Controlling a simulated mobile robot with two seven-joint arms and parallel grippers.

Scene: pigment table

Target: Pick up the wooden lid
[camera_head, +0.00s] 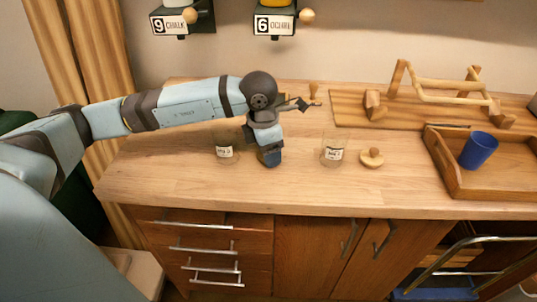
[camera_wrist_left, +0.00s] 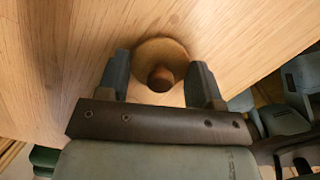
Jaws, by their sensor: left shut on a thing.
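My left gripper (camera_head: 269,160) points down at the middle of the wooden counter, between two glass jars. In the left wrist view, its two fingers (camera_wrist_left: 162,82) stand on either side of a round wooden lid (camera_wrist_left: 147,50) with a darker knob, and the gripper is shut on it. The lid is low, at or just above the counter; any gap beneath cannot be told. The gripper hides this lid in the head view. A second wooden lid (camera_head: 372,160) with a knob lies on the counter to the right. My right gripper is not in view.
A labelled glass jar (camera_head: 227,152) stands left of the gripper, another (camera_head: 332,153) to its right. A wooden tray (camera_head: 478,190) holds a blue cup (camera_head: 479,150). Behind stands a wooden rack (camera_head: 440,86). Dispensers labelled chalk (camera_head: 175,24) and ochre (camera_head: 273,24) hang above. The counter's front is clear.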

